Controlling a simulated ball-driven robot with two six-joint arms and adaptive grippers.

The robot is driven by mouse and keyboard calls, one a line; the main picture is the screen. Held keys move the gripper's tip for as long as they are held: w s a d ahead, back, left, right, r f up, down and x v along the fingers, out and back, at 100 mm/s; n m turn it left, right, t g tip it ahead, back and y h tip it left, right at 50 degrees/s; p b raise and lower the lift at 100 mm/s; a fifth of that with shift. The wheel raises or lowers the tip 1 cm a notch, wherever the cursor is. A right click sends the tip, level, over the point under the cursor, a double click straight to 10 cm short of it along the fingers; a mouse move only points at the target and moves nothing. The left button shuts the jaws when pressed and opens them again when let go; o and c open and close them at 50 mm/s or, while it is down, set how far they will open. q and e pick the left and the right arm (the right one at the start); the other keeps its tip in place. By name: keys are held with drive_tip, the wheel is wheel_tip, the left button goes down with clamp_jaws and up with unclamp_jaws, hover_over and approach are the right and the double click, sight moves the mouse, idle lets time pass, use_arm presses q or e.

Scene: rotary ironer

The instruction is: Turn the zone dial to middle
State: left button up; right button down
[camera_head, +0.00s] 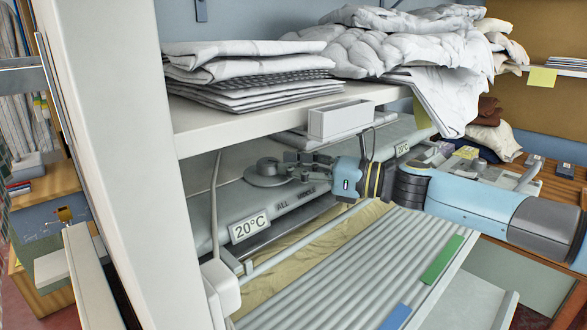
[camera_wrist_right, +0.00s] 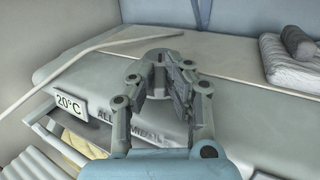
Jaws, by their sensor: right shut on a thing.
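The zone dial (camera_head: 266,173) is a round grey disc with a raised hub on top of the ironer's grey housing. My right gripper (camera_head: 290,168) reaches in from the right and is shut on the dial's raised grip. In the wrist view its two fingers stand either side of the dial (camera_wrist_right: 160,55), and the lettering is partly hidden behind a finger. I cannot tell which word the dial points to. My left gripper is not in view.
A shelf (camera_head: 225,130) with folded white linen (camera_head: 240,75) hangs close above the right gripper, with a small white box (camera_head: 340,120) at its edge. A 20°C sign (camera_head: 249,227) stands on the housing. The ribbed board (camera_head: 350,265) lies in front, and a white post (camera_head: 110,110) rises at left.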

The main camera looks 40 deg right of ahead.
drive_tip(key=c, duration=1.4)
unclamp_jaws()
drive_tip(key=shift+o, duration=0.2)
